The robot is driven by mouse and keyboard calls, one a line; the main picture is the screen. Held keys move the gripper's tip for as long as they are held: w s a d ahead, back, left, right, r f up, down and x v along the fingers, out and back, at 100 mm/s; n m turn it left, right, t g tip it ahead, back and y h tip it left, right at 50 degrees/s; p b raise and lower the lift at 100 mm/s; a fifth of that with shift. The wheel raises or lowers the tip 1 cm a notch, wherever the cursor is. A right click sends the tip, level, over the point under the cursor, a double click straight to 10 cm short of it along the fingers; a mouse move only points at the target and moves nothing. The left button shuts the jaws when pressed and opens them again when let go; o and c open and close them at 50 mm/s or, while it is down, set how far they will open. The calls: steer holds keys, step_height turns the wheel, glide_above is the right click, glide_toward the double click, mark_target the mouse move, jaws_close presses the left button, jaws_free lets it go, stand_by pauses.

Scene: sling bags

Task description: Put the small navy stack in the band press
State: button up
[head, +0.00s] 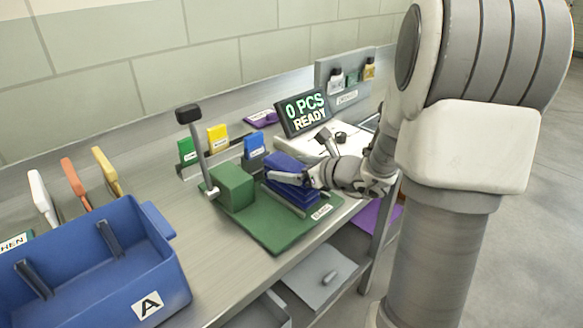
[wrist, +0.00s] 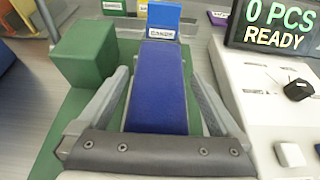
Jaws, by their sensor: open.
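The navy stack (head: 292,191) stands on the green base plate (head: 279,235), right of a green block (head: 234,186). A black-knobbed lever (head: 198,150) rises beside that block; I take this fixture to be the band press, but its label is too small to read. My gripper (head: 283,178) is at the stack, open. In the wrist view, the navy stack (wrist: 160,88) lies between the two spread fingers of my gripper (wrist: 161,74). Whether either finger touches it is unclear. My gripper hides part of the stack in the head view.
A blue bin (head: 160,262) marked A stands at the front left. Green, yellow and blue cards (head: 254,146) stand behind the plate. A display (head: 304,112) reads "0 PCS READY" above a white machine (head: 310,148) at the right. Bare bench lies between bin and plate.

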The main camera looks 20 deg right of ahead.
steer(key=shift+r, duration=0.25)
steer(key=p+v, duration=0.2)
steer(key=v, duration=1)
steer(key=shift+p, duration=0.3)
